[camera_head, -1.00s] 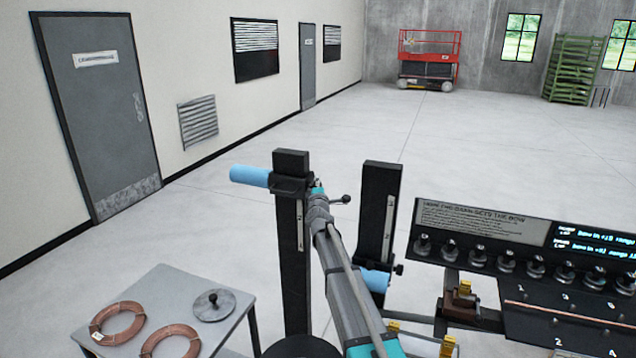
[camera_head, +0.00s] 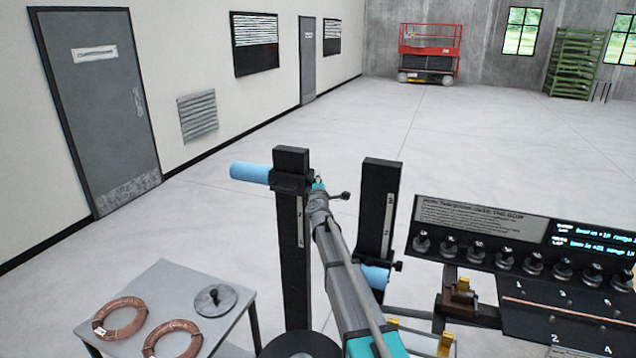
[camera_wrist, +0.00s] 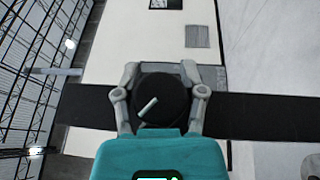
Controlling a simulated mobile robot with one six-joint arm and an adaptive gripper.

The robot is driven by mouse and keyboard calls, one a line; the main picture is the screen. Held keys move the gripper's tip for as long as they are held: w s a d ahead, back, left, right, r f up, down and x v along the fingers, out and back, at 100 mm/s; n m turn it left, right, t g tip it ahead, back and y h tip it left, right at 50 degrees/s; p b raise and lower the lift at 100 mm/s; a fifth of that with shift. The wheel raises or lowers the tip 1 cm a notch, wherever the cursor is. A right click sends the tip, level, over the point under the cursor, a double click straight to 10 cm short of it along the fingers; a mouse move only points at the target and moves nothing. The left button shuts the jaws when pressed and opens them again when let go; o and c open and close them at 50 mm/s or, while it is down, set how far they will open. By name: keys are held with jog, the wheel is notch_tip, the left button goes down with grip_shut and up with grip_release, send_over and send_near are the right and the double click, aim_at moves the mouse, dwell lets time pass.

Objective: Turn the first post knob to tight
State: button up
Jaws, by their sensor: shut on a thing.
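The first post (camera_head: 294,240) is a tall black upright with a white scale, left of the second post (camera_head: 376,210). A light blue cylinder (camera_head: 250,173) sticks out to the left near its top. In the wrist view the round black knob (camera_wrist: 176,86) faces me, with a pale line mark slanting from lower left to upper right. My gripper (camera_wrist: 161,92) is shut on the knob, one finger on each side. In the head view my gripper (camera_head: 316,194) is at the upper part of the first post and hides the knob there.
A grey table (camera_head: 232,289) at lower left carries copper coils (camera_head: 121,318) and a round lidded disc (camera_head: 215,300). The bench with a row of black knobs and a lit display (camera_head: 592,250) stands at right. Open floor lies behind the posts.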

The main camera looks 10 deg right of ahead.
jog(key=o, duration=1)
jog(key=shift+n+t+b, duration=0.9)
jog(key=shift+t+b, duration=0.7)
jog(key=shift+b, duration=0.85)
